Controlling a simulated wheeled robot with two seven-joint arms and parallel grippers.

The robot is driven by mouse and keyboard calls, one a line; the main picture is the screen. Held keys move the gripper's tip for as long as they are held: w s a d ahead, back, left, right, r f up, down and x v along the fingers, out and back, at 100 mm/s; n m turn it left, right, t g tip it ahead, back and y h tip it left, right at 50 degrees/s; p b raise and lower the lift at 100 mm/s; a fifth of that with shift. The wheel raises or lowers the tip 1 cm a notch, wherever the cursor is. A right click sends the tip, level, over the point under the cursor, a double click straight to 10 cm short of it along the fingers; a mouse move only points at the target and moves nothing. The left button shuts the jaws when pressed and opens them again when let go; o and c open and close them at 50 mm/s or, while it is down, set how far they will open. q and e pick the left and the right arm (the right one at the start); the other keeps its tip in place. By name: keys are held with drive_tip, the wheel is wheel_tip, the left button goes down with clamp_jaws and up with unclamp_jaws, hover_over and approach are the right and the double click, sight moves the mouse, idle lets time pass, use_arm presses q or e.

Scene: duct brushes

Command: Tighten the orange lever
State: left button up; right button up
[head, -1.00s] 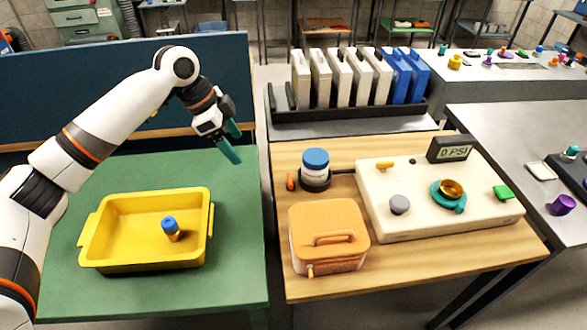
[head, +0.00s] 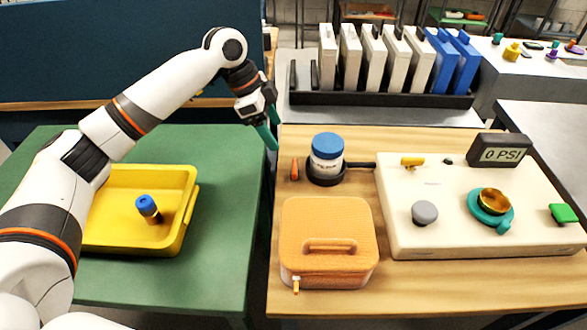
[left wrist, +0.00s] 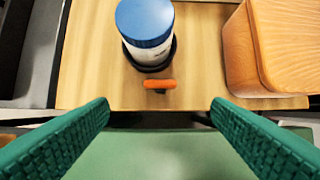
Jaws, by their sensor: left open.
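The orange lever (head: 294,169) stands at the left side of the black ring clamp (head: 328,180) on the wooden table. The clamp sits around the base of a white jar with a blue lid (head: 327,148). In the left wrist view the lever (left wrist: 159,84) shows as a short orange bar in front of the jar, between my fingers and beyond their tips. My left gripper (head: 270,132) is open and empty, with teal fingers, above the gap between the green and wooden tables, left of the lever and apart from it. My right gripper is not in view.
An orange lidded box (head: 328,235) stands in front of the jar. A yellow bin (head: 165,178) holds a blue-capped bottle (head: 148,208). A rack of cases (head: 380,98) stands behind.

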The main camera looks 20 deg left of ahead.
sight(294, 166)
use_arm(q)
drive_tip(key=x, duration=1)
drive_tip(key=shift+d+f, duration=0.2)
drive_tip(key=shift+f, duration=0.1)
drive_tip(key=shift+w+d+f, duration=0.1)
drive_tip(key=shift+d+f, duration=0.1)
drive_tip(key=shift+f, duration=0.3)
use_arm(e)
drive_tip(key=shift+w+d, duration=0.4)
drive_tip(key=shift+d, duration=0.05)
